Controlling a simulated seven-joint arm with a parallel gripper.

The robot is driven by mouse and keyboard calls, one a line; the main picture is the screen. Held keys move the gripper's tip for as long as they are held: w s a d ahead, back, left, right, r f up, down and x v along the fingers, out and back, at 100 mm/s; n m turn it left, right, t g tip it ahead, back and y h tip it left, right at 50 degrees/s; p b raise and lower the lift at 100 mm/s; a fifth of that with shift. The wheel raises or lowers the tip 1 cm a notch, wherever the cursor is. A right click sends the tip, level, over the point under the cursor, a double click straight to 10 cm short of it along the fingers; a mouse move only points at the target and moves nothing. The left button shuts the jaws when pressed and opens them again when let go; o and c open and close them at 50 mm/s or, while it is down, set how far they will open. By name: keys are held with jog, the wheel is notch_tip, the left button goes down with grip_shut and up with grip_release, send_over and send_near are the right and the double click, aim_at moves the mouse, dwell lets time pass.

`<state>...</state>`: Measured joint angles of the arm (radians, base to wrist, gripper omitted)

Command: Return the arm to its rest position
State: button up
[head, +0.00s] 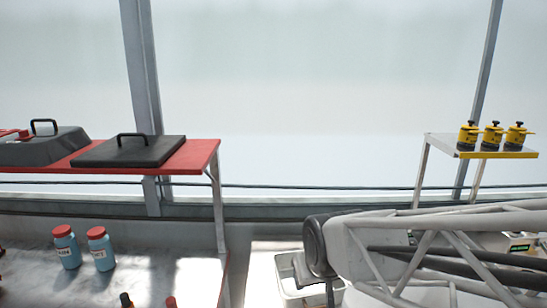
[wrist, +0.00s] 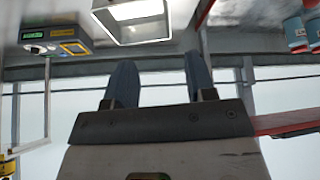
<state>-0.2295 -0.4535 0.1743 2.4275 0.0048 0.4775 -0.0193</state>
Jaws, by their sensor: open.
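My gripper (wrist: 159,62) shows in the wrist view with its two dark fingers spread apart and nothing between them. My white lattice arm (head: 450,250) reaches in from the right edge of the head view, with a dark rounded joint at its left end. The fingers cannot be made out clearly in the head view. A white bin (head: 292,296) is beneath the arm's left end, partly hidden by it; it also shows at the top of the wrist view (wrist: 133,36), beyond the fingers and apart from them.
Two blue red-capped bottles (head: 84,250) stand on the left bench (head: 160,262). A red shelf (head: 200,158) carries a black lid (head: 130,151) and a grey cover (head: 45,148). Several yellow devices (head: 492,136) stand on a right shelf. A display instrument (wrist: 52,38) is near the bin.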

jog(key=s+d+r+m+g+h, duration=0.1)
jog(key=s+d+r+m+g, duration=0.1)
jog(key=s+d, duration=0.8)
jog(key=shift+s+d+r+m+g+h, duration=0.3)
jog(key=shift+s+m+g, duration=0.25)
jog(key=shift+s, duration=1.25)
